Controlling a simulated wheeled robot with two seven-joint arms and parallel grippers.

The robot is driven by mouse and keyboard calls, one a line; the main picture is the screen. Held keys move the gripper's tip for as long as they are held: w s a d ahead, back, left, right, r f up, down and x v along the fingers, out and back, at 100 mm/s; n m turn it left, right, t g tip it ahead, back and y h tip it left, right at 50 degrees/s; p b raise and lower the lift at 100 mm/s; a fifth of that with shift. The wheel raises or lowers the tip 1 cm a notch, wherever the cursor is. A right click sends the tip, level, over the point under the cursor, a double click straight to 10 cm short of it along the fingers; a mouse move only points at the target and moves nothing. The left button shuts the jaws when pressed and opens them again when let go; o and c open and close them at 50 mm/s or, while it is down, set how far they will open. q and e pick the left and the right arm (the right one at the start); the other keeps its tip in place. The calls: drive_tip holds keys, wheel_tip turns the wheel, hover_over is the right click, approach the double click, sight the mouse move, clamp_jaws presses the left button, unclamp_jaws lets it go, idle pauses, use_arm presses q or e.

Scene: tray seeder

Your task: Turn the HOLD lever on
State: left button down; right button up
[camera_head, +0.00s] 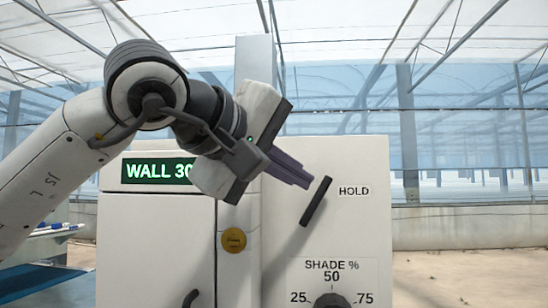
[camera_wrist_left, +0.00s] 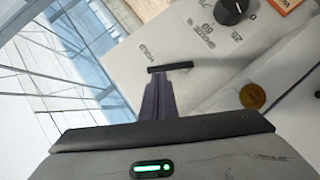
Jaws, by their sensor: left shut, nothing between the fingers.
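The HOLD lever (camera_head: 316,201) is a dark flat bar on the pale front panel of the cabinet (camera_head: 345,240), tilted with its upper end to the right, beside the printed word HOLD. My left gripper (camera_head: 306,183) is shut and empty, its purple fingers reaching toward the lever's upper part from the left. In the left wrist view the fingertips (camera_wrist_left: 158,82) appear just short of the lever (camera_wrist_left: 170,67); I cannot tell whether they touch it. My right gripper is not in view.
Below the lever is a SHADE % dial (camera_head: 332,300), which also shows in the wrist view (camera_wrist_left: 233,10). A green WALL display (camera_head: 157,171) and a round yellow badge (camera_head: 233,240) are on the cabinet's left. Open floor lies to the right.

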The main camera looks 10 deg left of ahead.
sight(320, 189)
use_arm(q)
drive_tip(key=x, duration=0.3)
drive_tip(key=shift+w+d, duration=0.15)
drive_tip(key=shift+w, duration=0.05)
drive_tip(key=shift+w+d+f, duration=0.15)
drive_tip(key=shift+w, duration=0.1)
drive_tip(key=shift+p, duration=0.35)
